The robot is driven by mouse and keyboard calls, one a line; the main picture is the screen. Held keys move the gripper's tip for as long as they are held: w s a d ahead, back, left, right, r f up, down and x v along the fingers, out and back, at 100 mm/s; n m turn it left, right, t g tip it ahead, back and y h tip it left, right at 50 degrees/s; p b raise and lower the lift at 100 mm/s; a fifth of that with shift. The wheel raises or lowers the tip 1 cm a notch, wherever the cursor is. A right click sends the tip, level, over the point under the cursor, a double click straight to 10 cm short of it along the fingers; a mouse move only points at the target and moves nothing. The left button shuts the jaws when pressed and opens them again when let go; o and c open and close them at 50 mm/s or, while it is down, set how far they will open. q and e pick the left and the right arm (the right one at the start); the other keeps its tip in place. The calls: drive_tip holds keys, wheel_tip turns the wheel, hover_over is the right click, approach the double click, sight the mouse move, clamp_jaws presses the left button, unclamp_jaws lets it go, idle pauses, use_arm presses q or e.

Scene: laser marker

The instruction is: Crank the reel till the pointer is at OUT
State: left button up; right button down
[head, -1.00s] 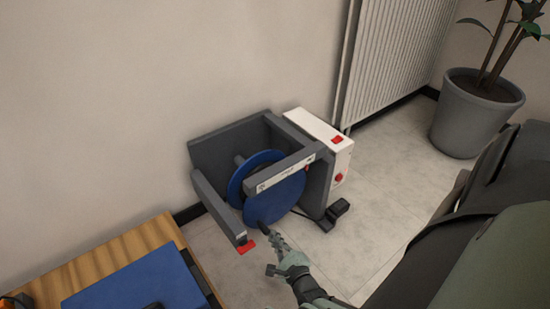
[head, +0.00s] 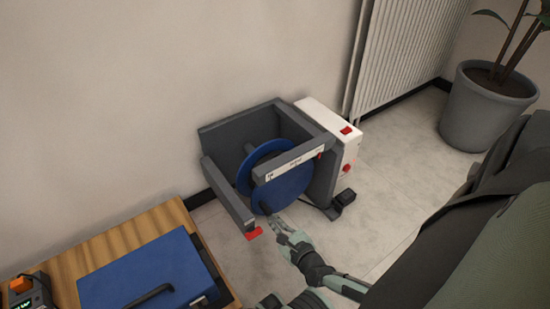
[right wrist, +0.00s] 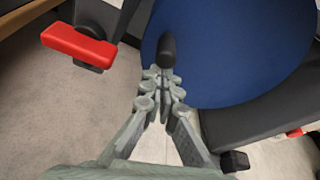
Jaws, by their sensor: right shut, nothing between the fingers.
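The blue reel (head: 283,188) sits in a grey frame (head: 241,128) on the floor by the wall. Its dark crank knob (right wrist: 167,48) stands out from the disc's face, low on the disc in the head view. A white strip (head: 290,166) on the frame's upper bar carries markings too small to read, with a small red mark (head: 320,155), perhaps the pointer, near its right end. My right gripper (head: 276,220) is shut and empty. In the right wrist view its fingertips (right wrist: 161,74) are just below the knob; I cannot tell whether they touch it. My left gripper is out of view.
A red lever (right wrist: 78,45) is on the frame's front left end. A white box (head: 328,127) with red switches adjoins the frame's right. A wooden table (head: 98,246) with a blue case (head: 145,275) stands at the left front. A plant pot (head: 486,108) is at the right.

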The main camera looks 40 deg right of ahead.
idle(0.4)
drive_tip(key=v, duration=1.2)
drive_tip(key=shift+s, duration=0.1)
